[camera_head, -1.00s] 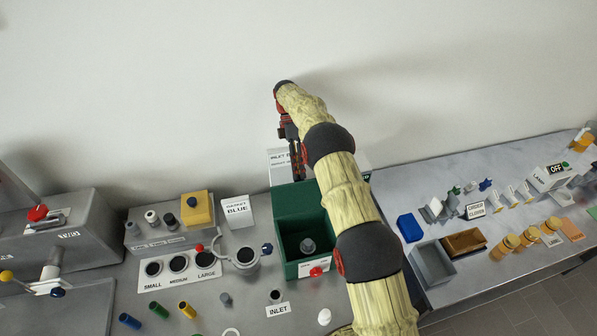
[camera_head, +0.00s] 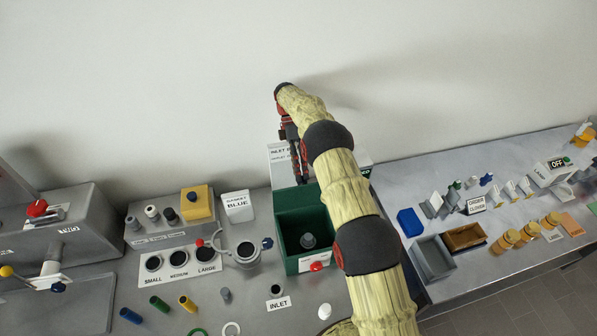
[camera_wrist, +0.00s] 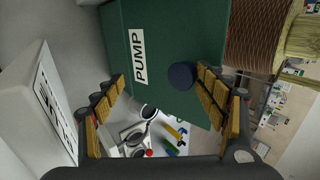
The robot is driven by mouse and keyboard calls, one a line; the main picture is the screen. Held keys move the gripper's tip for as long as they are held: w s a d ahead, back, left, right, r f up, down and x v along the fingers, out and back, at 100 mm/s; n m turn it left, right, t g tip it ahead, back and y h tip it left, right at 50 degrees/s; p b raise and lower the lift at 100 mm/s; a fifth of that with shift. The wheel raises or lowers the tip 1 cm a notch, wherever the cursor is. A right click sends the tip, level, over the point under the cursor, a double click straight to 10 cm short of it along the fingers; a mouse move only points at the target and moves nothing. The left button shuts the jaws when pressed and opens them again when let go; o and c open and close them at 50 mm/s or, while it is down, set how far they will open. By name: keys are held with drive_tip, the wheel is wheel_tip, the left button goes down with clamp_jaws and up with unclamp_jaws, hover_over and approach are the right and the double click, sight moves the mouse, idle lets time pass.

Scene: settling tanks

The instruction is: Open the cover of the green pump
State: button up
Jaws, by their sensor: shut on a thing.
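The green pump (camera_head: 284,250) is a green box on the bench in the head view, with a grey round part inside and a red button on its front label. Its green cover (camera_head: 297,200) stands raised at the back, leaving the box open from above. The wrist view shows the cover (camera_wrist: 165,25) with a white PUMP label and a dark blue knob (camera_wrist: 182,75). My gripper (camera_head: 301,178) is behind and above the box, shut on the cover. In the wrist view its fingers (camera_wrist: 163,85) lie either side of the knob, nearer it on the right; exact contact is unclear.
A white INLET box (camera_head: 282,168) stands behind the pump, close to my gripper. A gasket box (camera_head: 237,208), a round clamp fitting (camera_head: 246,252) and several coloured cylinders lie left. Grey (camera_head: 433,262) and brown (camera_head: 464,238) bins stand right of my arm. The wall is behind.

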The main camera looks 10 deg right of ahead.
drive_tip(key=shift+f, duration=0.3)
drive_tip(key=shift+c, duration=0.2)
drive_tip(key=shift+r, duration=0.3)
drive_tip(key=shift+c, duration=0.5)
wheel_tip(320, 180, up, 10)
drive_tip(key=shift+c, duration=0.9)
